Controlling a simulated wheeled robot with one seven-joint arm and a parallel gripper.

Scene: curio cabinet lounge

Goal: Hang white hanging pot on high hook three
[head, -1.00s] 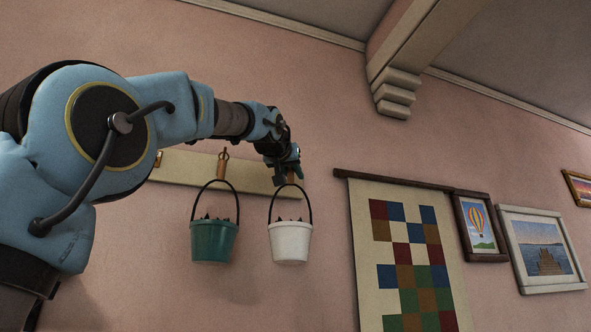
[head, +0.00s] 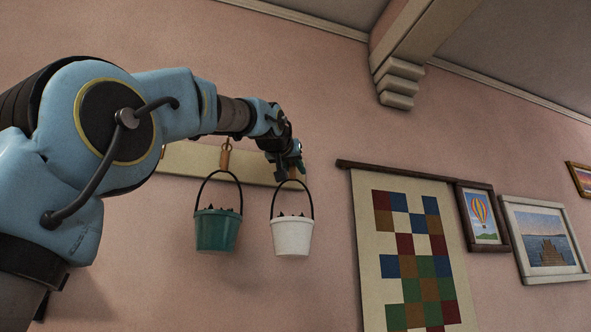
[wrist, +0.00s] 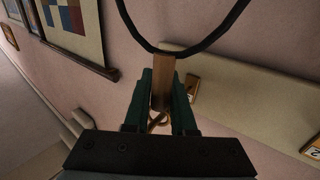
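The white hanging pot (head: 292,238) hangs upright by its black handle below my gripper (head: 289,170), in front of the wall. In the wrist view, the green fingers of my gripper (wrist: 161,100) are shut on the brown strap (wrist: 162,78) above the handle (wrist: 178,52). A metal loop shows between the fingers. The cream hook board (wrist: 245,95) is just behind. A small plate (wrist: 193,88) sits on it beside the right finger, its number not readable. My fingers hide any hook there, so I cannot tell if the loop is on one.
A dark green pot (head: 217,231) hangs from the board (head: 190,158) left of the white pot. A number 2 tag (wrist: 313,148) shows in the wrist view. A checkered wall hanging (head: 371,260) and framed pictures (head: 542,240) are to the right. A ceiling beam (head: 420,40) is above.

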